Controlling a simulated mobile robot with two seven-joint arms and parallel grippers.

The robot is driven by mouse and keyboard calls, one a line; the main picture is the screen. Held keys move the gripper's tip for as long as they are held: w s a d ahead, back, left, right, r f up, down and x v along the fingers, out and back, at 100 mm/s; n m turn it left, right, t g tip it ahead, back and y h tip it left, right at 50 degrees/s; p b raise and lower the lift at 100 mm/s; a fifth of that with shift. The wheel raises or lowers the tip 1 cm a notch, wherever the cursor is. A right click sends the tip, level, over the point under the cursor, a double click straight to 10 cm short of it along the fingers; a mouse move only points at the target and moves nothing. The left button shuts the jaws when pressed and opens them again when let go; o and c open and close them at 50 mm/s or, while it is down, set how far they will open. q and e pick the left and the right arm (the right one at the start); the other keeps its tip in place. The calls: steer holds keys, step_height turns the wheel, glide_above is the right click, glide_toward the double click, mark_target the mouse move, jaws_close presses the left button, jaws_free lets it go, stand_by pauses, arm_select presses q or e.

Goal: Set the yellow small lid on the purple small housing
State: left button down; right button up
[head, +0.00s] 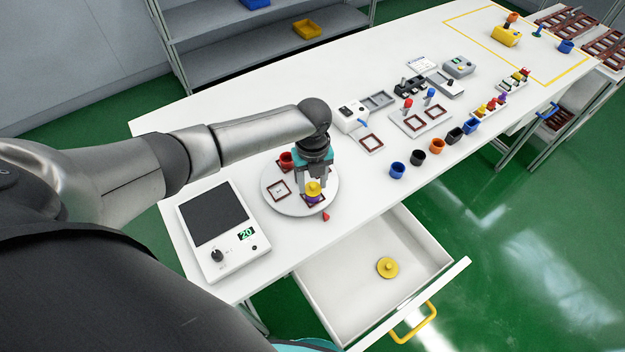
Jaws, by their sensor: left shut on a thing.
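My left gripper (313,187) points down over the round white turntable (280,206). It is shut on the yellow small lid (314,188), which has a small knob on top. The purple small housing (313,200) is directly below the lid, in a dark red square frame on the turntable's right side. The lid and fingers cover most of the housing. I cannot tell whether the lid touches it or is just above it. My right gripper is not in view.
A red cup (286,160) and an empty square frame (279,191) are also on the turntable. A red marker (326,217) lies by its edge. A scale (214,228) stands left. An open drawer (345,310) holds a larger yellow lid (387,268). Several cups line the table's front edge.

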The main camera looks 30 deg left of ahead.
arm_select(q)
steer(key=shift+f, duration=0.3)
stand_by(0.5)
steer(key=shift+c, duration=1.2)
jaws_free()
step_height(320, 180, up, 15)
steer(key=p, duration=0.1)
steer(key=shift+r, duration=0.15)
